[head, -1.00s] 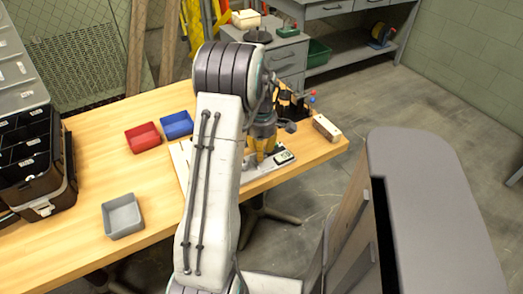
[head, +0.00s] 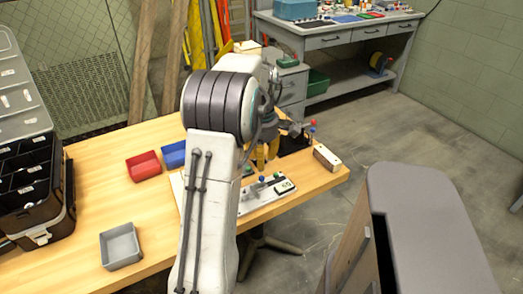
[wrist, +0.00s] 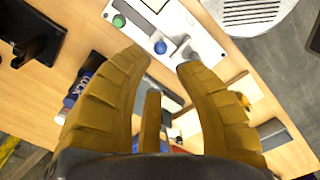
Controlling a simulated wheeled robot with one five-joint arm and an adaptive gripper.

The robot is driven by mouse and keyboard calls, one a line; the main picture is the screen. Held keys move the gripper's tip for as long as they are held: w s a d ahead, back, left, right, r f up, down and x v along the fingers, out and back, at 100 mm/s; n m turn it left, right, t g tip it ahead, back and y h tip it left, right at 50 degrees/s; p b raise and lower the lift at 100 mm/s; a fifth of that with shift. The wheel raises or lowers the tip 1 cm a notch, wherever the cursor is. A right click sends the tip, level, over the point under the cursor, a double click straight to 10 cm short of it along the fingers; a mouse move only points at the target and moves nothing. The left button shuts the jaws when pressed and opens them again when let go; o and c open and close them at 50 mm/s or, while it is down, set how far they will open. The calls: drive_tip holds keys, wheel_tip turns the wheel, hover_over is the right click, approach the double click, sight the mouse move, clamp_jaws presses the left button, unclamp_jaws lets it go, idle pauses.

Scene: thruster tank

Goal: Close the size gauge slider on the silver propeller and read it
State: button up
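The size gauge (head: 262,194) is a pale plate with a dark-framed display (head: 284,187) near the front right edge of the wooden table. Its blue and green knobs show in the head view; in the wrist view the plate (wrist: 180,22) is at the top, with a green knob (wrist: 119,20) and a blue knob (wrist: 160,47). My gripper (head: 265,158) is above and behind the gauge in the head view. In the wrist view its yellow-brown fingers (wrist: 161,66) are spread, with nothing clearly held. I cannot clearly make out the silver propeller or the display's reading.
Red (head: 143,166) and blue (head: 174,154) bins, a grey bin (head: 120,246) and a brown toolbox (head: 38,195) stand on the left of the table. A grey-topped cabinet (head: 430,225) stands at front right.

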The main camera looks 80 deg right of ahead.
drive_tip(key=shift+r, duration=1.45)
drive_tip(key=shift+m, duration=1)
drive_tip(key=a+f+m, duration=0.1)
drive_tip(key=f+m, duration=0.1)
drive_tip(key=m, duration=0.2)
drive_tip(key=a+f+m, duration=0.1)
drive_tip(key=a+m, duration=0.1)
drive_tip(key=m, duration=0.2)
drive_tip(key=a+f+m, duration=0.2)
drive_tip(key=m, duration=0.3)
drive_tip(key=shift+f+y, duration=0.3)
drive_tip(key=shift+f, duration=0.05)
drive_tip(key=w+a+r+n+p, duration=0.2)
drive_tip(key=w+a+r, duration=0.2)
drive_tip(key=w+a, duration=0.5)
drive_tip(key=w+a+r+n+p, duration=0.1)
drive_tip(key=w+a+r+p, duration=0.3)
drive_tip(key=a, duration=0.9)
drive_tip(key=w+a+r+n+t+p, duration=0.1)
drive_tip(key=w+a+r+n, duration=0.2)
drive_tip(key=a, duration=0.5)
drive_tip(key=w+a+r+n+t+p, duration=0.2)
drive_tip(key=a+r+n, duration=0.4)
drive_tip(key=a, duration=0.3)
drive_tip(key=shift+w+a+r+n, duration=0.2)
drive_tip(key=shift+w+n, duration=0.25)
drive_tip(key=shift+n, duration=0.45)
